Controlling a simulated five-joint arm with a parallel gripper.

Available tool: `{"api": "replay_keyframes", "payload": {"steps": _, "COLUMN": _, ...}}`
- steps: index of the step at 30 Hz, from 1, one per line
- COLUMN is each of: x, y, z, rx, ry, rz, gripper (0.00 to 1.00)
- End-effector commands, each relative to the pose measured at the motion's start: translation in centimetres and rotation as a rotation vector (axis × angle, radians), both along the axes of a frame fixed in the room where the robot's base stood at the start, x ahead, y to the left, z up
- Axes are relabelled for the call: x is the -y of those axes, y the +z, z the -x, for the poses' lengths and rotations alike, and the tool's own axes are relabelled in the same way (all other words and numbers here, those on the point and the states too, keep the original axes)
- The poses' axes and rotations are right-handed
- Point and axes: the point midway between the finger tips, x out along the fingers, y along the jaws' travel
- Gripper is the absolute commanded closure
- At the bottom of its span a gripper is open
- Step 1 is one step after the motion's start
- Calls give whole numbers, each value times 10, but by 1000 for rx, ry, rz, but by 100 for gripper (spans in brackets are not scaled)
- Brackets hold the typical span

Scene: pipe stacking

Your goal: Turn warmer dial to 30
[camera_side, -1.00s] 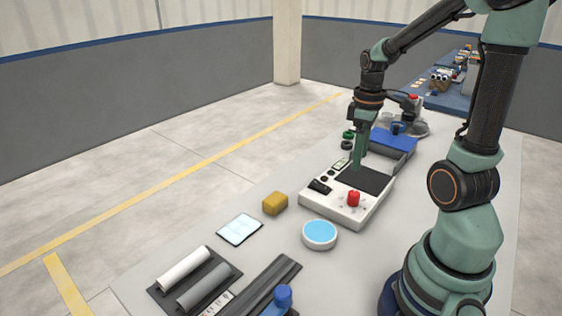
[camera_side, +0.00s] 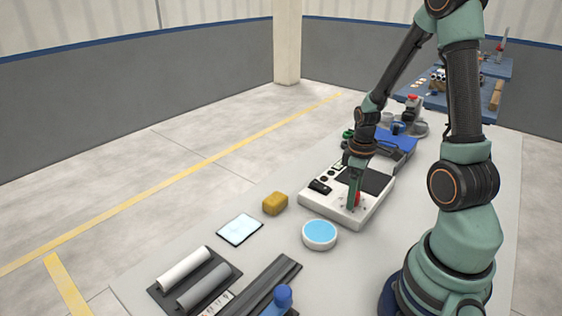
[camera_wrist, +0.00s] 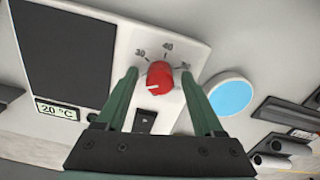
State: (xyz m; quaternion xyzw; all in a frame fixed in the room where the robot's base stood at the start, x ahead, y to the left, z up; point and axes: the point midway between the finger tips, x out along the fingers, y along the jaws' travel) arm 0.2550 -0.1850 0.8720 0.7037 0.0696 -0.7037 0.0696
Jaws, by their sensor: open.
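The warmer (camera_side: 316,201) is a white box with a dark top plate (camera_side: 372,180), and it stands on the table. In the wrist view its red dial (camera_wrist: 160,77) has a white pointer mark on its left side, below the printed 30. The marks 30 and 40 are readable; a third is partly hidden by a finger. The display (camera_wrist: 57,108) reads 20 °C. My gripper (camera_wrist: 160,76) is open, with one finger on each side of the dial. I cannot tell whether they touch it. In the side view my gripper (camera_side: 354,205) partly hides the red dial (camera_side: 358,197).
A round blue-topped dish (camera_side: 319,233) stands close in front of the warmer. A yellow block (camera_side: 275,203) and a light pad (camera_side: 240,229) lie to its left. A blue-lidded box (camera_side: 396,141) is behind it. Pipes (camera_side: 186,268) lie on a rack at the front.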

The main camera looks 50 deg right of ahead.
Motion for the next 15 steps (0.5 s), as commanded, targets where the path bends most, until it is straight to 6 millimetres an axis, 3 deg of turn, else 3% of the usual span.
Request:
{"api": "replay_keyframes", "payload": {"steps": 8, "x": 0, "y": -2, "z": 0, "rx": 0, "ry": 0, "rz": 0, "gripper": 31}}
{"api": "replay_keyframes", "payload": {"steps": 10, "x": 0, "y": -2, "z": 0, "rx": 0, "ry": 0, "rz": 0, "gripper": 50}}
{"api": "replay_keyframes", "payload": {"steps": 14, "x": 0, "y": -1, "z": 0, "rx": 0, "ry": 0, "rz": 0, "gripper": 100}}
{"api": "replay_keyframes", "payload": {"steps": 15, "x": 0, "y": -1, "z": 0, "rx": 0, "ry": 0, "rz": 0, "gripper": 100}}
